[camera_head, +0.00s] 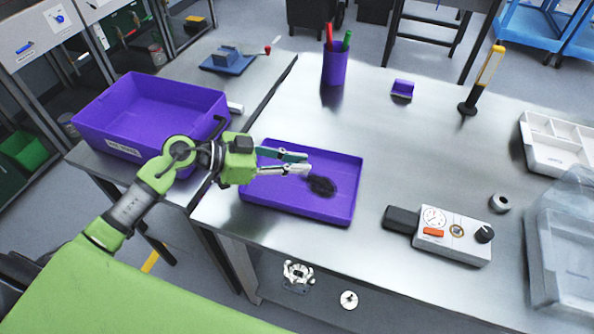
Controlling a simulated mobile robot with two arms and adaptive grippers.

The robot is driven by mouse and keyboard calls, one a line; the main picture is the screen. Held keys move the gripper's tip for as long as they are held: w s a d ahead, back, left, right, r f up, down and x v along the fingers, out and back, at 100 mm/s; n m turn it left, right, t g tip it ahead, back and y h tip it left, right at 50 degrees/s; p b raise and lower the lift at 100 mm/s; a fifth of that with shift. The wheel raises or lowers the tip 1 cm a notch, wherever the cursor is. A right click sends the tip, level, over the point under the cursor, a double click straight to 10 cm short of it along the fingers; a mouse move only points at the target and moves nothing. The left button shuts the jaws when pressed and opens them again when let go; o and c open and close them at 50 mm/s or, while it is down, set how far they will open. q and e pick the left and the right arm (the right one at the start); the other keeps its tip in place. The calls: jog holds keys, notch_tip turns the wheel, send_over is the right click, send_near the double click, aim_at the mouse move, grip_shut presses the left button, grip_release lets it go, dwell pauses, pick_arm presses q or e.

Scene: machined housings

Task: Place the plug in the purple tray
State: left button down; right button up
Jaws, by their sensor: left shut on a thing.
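The shallow purple tray (300,211) lies on the steel table, near its front left. My left gripper (309,164) reaches in from the left over the tray. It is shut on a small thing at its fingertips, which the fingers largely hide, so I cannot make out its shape. I cannot tell how high it is above the tray floor. A dark patch (321,187) shows on the tray just beyond the fingertips. I cannot tell if it is a shadow or an object. My right gripper is not in view.
A deep purple bin (105,127) stands on the left table. A purple pen cup (334,70), a small purple block (402,88) and a yellow-topped post (482,80) stand at the back. A gauge box (455,235) sits right of the tray. The middle of the table is clear.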

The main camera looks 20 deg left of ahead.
pick_arm(q)
jog(key=shift+w+f, duration=0.3)
jog(key=shift+f, duration=1.6)
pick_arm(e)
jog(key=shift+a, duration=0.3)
pick_arm(q)
jog(key=c, duration=2)
grip_release()
jog(key=shift+f, duration=0.1)
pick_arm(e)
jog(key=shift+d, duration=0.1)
pick_arm(q)
jog(key=shift+s+a+r, duration=0.15)
jog(key=shift+a+r, duration=0.05)
jog(key=shift+a, duration=0.1)
jog(key=b+v, duration=0.1)
jog(key=v, duration=0.9)
jog(key=shift+s+a, duration=0.15)
jog(key=shift+a, duration=0.1)
jog(key=shift+s+a+r, duration=0.2)
jog(key=shift+a+r, duration=0.05)
jog(key=shift+a, duration=0.05)
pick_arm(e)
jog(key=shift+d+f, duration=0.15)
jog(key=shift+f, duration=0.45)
